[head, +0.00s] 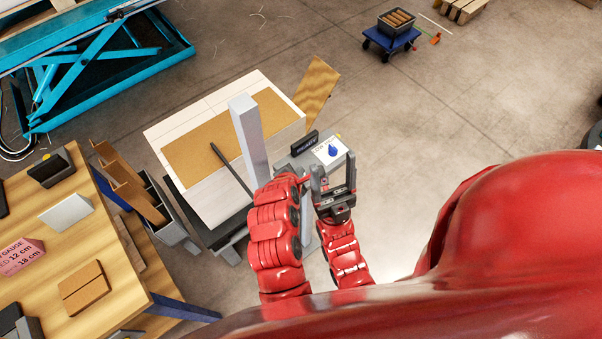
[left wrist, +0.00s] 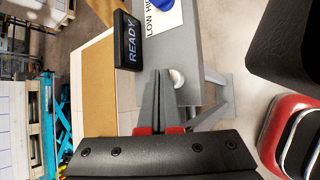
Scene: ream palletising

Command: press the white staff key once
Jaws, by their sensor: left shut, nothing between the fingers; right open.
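The white staff key (left wrist: 177,78) is a small round white button on the grey control panel (left wrist: 183,45) in the left wrist view. My left gripper (left wrist: 160,82) is shut and empty, its tips just beside the key in that view; I cannot tell whether they touch it. In the head view my left gripper (head: 304,178) is at the panel's near edge, and I cannot make out the key there. My right gripper (head: 335,172) is open and empty, to the right of the left one.
The panel carries a black READY display (left wrist: 128,40) and a blue knob (head: 332,151) on a white LOW/HIGH label. A pallet-like stack with a brown top (head: 215,140) stands behind. A wooden table (head: 105,240) is at the left. Open floor (head: 440,110) lies to the right.

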